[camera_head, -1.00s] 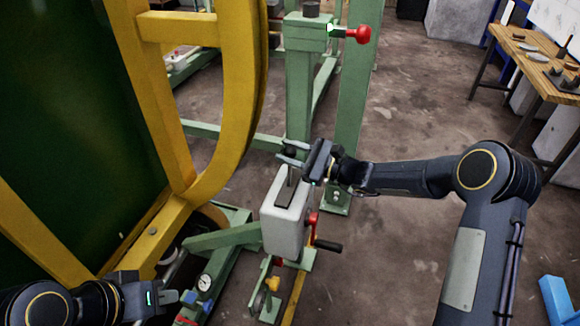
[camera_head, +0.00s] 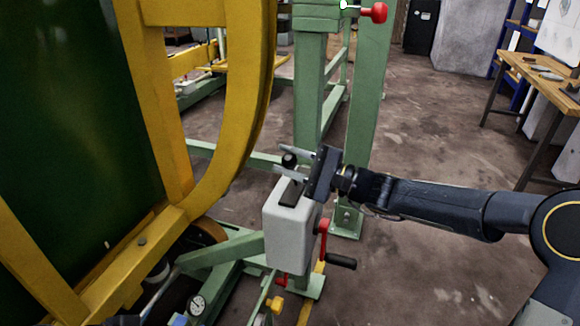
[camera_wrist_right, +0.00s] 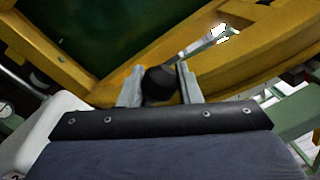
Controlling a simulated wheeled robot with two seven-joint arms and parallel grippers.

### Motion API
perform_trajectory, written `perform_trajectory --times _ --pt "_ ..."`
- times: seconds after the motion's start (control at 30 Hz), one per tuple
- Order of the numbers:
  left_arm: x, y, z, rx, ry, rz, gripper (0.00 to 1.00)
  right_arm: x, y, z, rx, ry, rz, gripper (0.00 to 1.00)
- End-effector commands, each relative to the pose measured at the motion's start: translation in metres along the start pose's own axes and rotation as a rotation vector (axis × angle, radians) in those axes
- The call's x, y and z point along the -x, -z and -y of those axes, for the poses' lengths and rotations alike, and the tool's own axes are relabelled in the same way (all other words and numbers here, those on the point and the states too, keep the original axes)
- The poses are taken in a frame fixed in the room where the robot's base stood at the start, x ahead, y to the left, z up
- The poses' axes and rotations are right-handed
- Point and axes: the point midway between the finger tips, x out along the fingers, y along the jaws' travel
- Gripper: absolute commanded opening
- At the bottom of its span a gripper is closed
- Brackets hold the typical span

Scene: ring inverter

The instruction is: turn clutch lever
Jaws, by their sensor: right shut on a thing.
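The clutch lever stands on top of a white box (camera_head: 290,236), and its round black knob (camera_head: 289,160) shows at the upper end. My right gripper (camera_head: 291,162) reaches in from the right and is shut on the knob, one finger on either side. In the right wrist view the black knob (camera_wrist_right: 160,84) sits between the two grey fingers. The lever's stem is mostly hidden by the gripper. Of my left arm only a dark sliver shows at the bottom left edge; its gripper fingers are out of the picture.
A large yellow ring frame (camera_head: 235,110) stands left of the box. Green posts (camera_head: 310,90) rise behind it. A red crank (camera_head: 324,240) with a black handle juts out at the box's right. Floor is open at the right, before a wooden workbench (camera_head: 545,80).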

Motion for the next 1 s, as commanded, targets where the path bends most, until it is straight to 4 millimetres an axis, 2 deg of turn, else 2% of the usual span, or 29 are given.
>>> perform_trajectory --times 0.4,0.43,0.57,0.87,1.0 --pt "-0.001 -0.001 0.001 0.000 0.000 0.000 0.00 0.000 -0.001 -0.003 0.011 -0.007 0.004 0.00" --pt "-0.001 -0.001 0.001 0.000 0.000 0.000 0.00 0.000 -0.001 -0.003 0.011 -0.007 0.004 0.35" --pt "-0.001 -0.001 0.001 0.000 0.000 0.000 0.00 0.000 -0.001 -0.003 0.010 -0.006 0.003 0.52" --pt "-0.001 0.000 0.000 0.000 0.000 0.000 0.00 0.002 0.000 -0.002 0.009 -0.003 0.001 0.52" --pt "0.001 0.001 -0.001 0.000 0.000 0.000 0.00 0.017 0.000 0.000 0.009 -0.003 -0.002 0.52"
